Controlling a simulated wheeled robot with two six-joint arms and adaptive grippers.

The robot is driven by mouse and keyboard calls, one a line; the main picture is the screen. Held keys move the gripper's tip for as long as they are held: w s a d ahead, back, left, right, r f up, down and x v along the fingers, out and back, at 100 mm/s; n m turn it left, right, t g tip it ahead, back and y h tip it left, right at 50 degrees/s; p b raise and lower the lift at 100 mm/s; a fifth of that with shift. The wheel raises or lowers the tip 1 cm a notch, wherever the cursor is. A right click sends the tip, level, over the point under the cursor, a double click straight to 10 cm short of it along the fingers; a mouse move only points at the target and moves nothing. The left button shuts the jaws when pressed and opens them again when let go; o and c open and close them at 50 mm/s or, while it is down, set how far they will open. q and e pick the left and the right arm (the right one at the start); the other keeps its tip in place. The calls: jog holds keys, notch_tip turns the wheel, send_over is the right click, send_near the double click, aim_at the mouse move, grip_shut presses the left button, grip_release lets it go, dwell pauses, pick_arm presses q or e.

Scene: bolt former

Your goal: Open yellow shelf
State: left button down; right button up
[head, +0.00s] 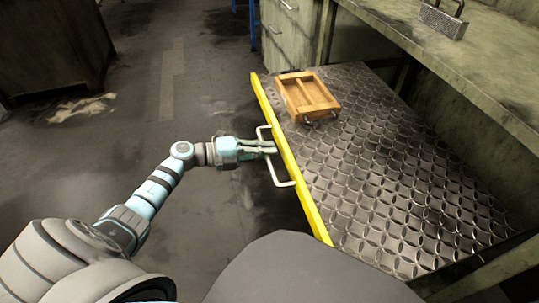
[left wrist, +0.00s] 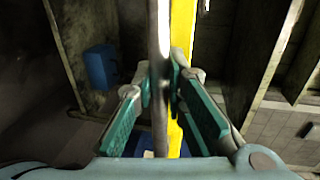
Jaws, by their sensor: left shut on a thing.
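The yellow-edged shelf (head: 380,190) is a pull-out metal plate with a ring pattern, standing well out from under the workbench in the head view. Its yellow front edge (head: 290,165) carries a pale bar handle (head: 272,171). My left gripper (head: 268,147) is shut on the handle. In the left wrist view the fingers (left wrist: 161,90) close around the handle bar (left wrist: 159,45), with the yellow edge (left wrist: 183,35) just behind it. My right gripper is not in view.
A wooden tray (head: 307,93) with dividers lies on the shelf near its far front corner. The green workbench (head: 480,75) stands at the right with a metal block (head: 441,21) on top. Drawers (head: 288,30) are at the back. The floor at left is largely clear.

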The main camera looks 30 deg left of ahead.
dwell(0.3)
pick_arm(q)
jog(key=c, duration=1.6)
grip_release()
jog(key=v, duration=1.2)
jog(key=shift+a, duration=0.1)
